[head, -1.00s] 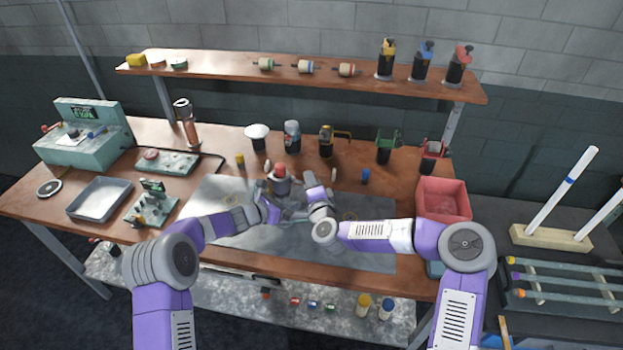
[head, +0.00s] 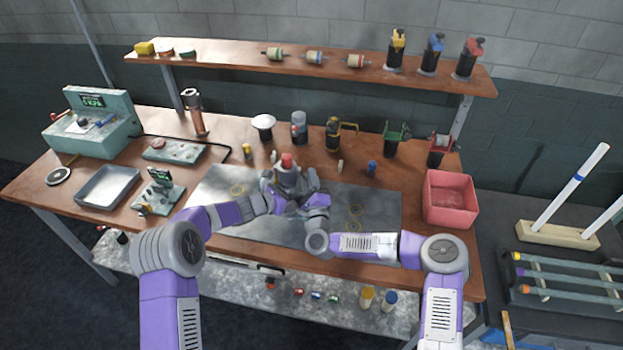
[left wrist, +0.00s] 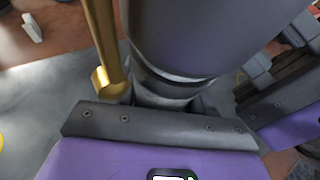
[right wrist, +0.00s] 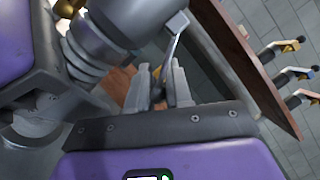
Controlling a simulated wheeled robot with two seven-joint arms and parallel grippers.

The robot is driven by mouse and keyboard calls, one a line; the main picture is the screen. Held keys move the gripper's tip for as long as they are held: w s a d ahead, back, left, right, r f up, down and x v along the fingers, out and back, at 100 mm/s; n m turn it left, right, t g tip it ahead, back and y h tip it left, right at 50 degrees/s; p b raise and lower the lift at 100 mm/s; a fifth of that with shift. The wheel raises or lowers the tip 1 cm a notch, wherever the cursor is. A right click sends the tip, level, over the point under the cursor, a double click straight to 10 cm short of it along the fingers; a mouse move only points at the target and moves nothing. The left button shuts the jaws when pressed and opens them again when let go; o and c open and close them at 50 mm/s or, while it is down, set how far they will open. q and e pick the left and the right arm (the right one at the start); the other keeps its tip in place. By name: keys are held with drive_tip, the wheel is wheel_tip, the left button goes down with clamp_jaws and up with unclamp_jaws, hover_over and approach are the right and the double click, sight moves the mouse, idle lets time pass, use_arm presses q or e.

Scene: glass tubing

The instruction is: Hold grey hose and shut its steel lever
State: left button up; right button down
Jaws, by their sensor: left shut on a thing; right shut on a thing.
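The grey hose (head: 288,178), a thick grey body with a red top, stands over the grey mat at the table's middle. It fills the upper middle of the left wrist view (left wrist: 200,35) and shows at top left in the right wrist view (right wrist: 120,25). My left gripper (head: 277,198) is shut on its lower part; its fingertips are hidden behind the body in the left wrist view. A thin steel lever (right wrist: 176,40) comes off the hose's side. My right gripper (right wrist: 160,88) is shut on this lever. A brass rod (left wrist: 104,45) runs beside the hose.
A red bin (head: 450,200) stands right, a grey tray (head: 107,187) left. A wooden shelf (head: 220,52) runs along the back.

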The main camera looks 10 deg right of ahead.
drive_tip(key=shift+a+f, duration=0.1)
drive_tip(key=shift+a, duration=0.1)
idle(0.4)
drive_tip(key=c, duration=1.1)
unclamp_jaws()
drive_tip(key=shift+d, duration=0.1)
drive_tip(key=shift+o, duration=0.2)
drive_tip(key=shift+s, duration=0.1)
drive_tip(key=v, duration=1.1)
drive_tip(key=shift+s+m, duration=0.3)
drive_tip(key=shift+s, duration=0.1)
drive_tip(key=shift+f, duration=0.15)
